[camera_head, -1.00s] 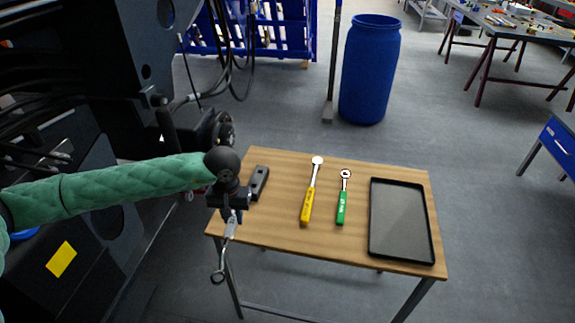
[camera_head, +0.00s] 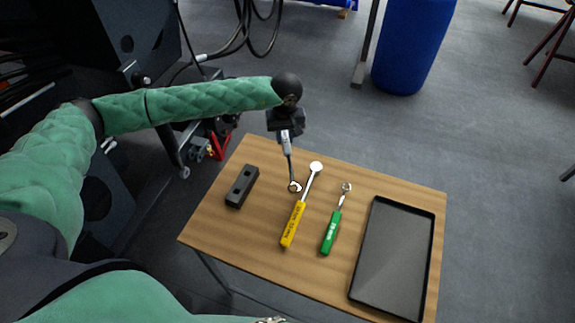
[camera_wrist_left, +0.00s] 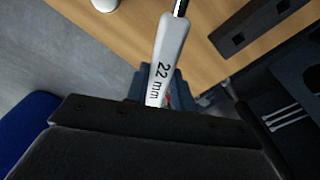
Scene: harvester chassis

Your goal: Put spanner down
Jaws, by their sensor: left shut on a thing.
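My left gripper (camera_head: 286,136) is shut on the grip of a spanner (camera_head: 291,165), over the back left part of a wooden table (camera_head: 235,230). The spanner hangs down with its ring end lowest, left of a yellow-handled tool (camera_head: 293,224). I cannot tell whether the ring end touches the table. In the left wrist view, the spanner's pale grip (camera_wrist_left: 168,55) is marked "22 mm" and comes out from between the fingers (camera_wrist_left: 158,92). My right gripper is not in view.
A green-handled tool (camera_head: 331,232) lies right of the yellow one. A black tray (camera_head: 353,268) is at the table's right. A dark block with holes (camera_head: 242,186) lies at the left. A blue barrel (camera_head: 412,45) stands behind. Bare wood shows at the front left.

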